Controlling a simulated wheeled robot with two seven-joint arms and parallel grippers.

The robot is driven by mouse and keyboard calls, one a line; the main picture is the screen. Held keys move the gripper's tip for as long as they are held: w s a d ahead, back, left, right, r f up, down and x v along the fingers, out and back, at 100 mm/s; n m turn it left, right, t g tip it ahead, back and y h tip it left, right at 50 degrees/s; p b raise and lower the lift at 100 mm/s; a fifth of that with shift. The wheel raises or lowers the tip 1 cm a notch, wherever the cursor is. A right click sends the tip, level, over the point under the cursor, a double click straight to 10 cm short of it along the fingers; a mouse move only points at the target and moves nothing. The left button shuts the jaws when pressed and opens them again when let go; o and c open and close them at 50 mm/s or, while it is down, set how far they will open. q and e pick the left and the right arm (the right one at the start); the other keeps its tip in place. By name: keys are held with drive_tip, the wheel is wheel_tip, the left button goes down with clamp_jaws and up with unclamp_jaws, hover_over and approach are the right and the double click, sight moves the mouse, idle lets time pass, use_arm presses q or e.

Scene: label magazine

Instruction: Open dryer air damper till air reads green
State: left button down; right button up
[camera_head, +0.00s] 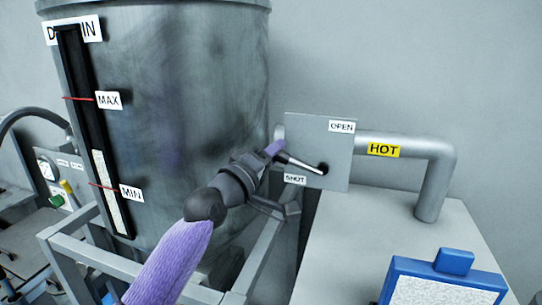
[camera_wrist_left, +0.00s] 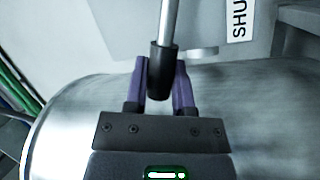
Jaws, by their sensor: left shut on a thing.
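The damper plate (camera_head: 330,150) is a grey square with an OPEN label (camera_head: 341,127) at its upper right and a SHUT label (camera_head: 295,179) at its lower left. The metal damper lever (camera_head: 302,163) runs from a dark pivot on the plate up and left to my left gripper (camera_head: 274,150). In the left wrist view, the purple fingers of my left gripper (camera_wrist_left: 160,82) are shut on the lever's black grip (camera_wrist_left: 161,75), one finger on each side. The lever rod (camera_wrist_left: 169,22) runs upward there. I see no readable air reading. My right gripper is not in view.
A large grey drum (camera_head: 190,110) with a MAX/MIN sight gauge stands left, inside a metal frame (camera_head: 85,262). A pipe labelled HOT (camera_head: 384,149) runs right from the plate. A blue-framed device (camera_head: 453,262) is at the lower right. A gauge panel (camera_head: 66,190) is at the far left.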

use_arm(q)
drive_tip(key=shift+s+d+r+m+g+p, duration=0.1)
drive_tip(key=shift+r+m+g+p, duration=0.1)
drive_tip(key=shift+r+m, duration=0.2)
drive_tip(key=shift+d+r+m+g+p, duration=0.1)
drive_tip(key=shift+r+m+p, duration=0.05)
drive_tip(key=shift+r+m, duration=0.2)
drive_tip(key=shift+f, duration=0.1)
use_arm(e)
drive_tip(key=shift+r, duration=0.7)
use_arm(q)
drive_tip(key=shift+c, duration=2.3)
unclamp_jaws()
drive_tip(key=shift+d, duration=0.1)
drive_tip(key=b+v, duration=0.1)
drive_tip(key=v, duration=0.9)
drive_tip(key=shift+b, duration=0.3)
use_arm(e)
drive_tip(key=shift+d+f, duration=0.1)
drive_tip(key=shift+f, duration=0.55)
